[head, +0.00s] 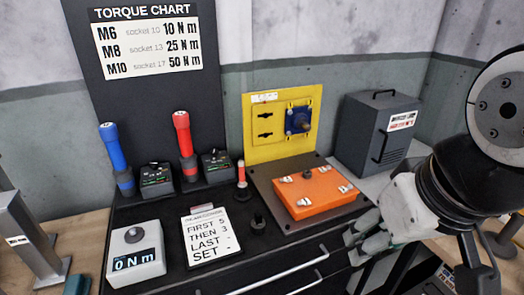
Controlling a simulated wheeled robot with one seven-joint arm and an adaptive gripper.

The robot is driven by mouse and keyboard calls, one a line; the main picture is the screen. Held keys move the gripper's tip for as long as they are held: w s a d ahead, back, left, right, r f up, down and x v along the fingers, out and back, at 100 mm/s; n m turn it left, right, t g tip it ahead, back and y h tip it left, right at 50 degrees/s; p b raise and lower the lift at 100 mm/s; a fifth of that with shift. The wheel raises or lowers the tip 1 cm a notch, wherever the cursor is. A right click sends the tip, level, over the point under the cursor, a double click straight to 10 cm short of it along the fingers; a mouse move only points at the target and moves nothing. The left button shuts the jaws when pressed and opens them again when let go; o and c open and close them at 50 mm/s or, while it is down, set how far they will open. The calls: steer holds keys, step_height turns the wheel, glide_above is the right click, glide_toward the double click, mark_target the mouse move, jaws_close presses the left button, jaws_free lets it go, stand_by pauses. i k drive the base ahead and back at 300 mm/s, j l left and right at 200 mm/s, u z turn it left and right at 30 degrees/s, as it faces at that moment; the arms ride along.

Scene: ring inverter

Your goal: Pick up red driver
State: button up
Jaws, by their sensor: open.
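The red driver (182,134) stands upright with a red handle and dark lower end, in front of the black chart board at the back of the black bench. A blue driver (111,145) of the same shape stands to its left. My gripper (362,240) is at the right, near the bench's front right edge, well apart from the red driver. Its fingers look spread and hold nothing that I can see. My arm hides part of the right side.
An orange box (312,192) lies before a yellow panel (265,146), between my gripper and the drivers. A grey case (372,135) is behind.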

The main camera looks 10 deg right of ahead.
mark_target(181, 120)
steer(key=j+u, duration=0.15)
steer(key=u, duration=0.2)
steer(key=i+j+u, duration=0.1)
steer(key=u, duration=0.25)
steer(key=i+u, duration=0.15)
steer(key=u, duration=0.2)
